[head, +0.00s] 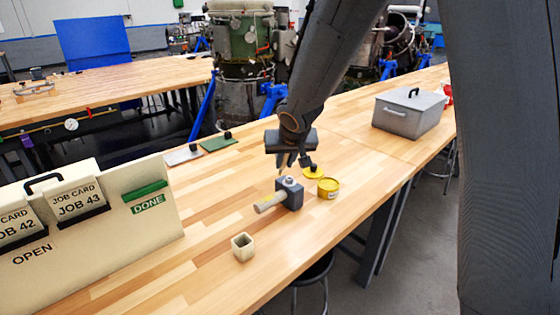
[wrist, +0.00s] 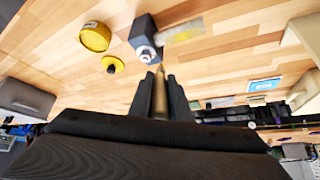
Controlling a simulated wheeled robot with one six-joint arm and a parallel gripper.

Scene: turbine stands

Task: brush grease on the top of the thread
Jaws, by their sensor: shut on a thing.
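A dark grey block (head: 291,196) sits on the bench with a pale rod (head: 269,203) sticking out toward the front left and a small light fitting on top. In the wrist view the block (wrist: 143,33) and rod (wrist: 184,32) are ahead of the fingertips. My gripper (head: 289,160) is just above the block. In the wrist view my gripper (wrist: 160,92) is shut on a slim tan brush (wrist: 160,98), its tip pointing toward the block; contact cannot be told. A yellow grease tin (head: 328,189) stands open to the right. Thread detail is too small to see.
A yellow lid (head: 313,173) with a black knob lies behind the tin. A beige square cup (head: 243,247) stands near the front edge. A job card board (head: 110,222) is at left, a grey toolbox (head: 408,114) at back right.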

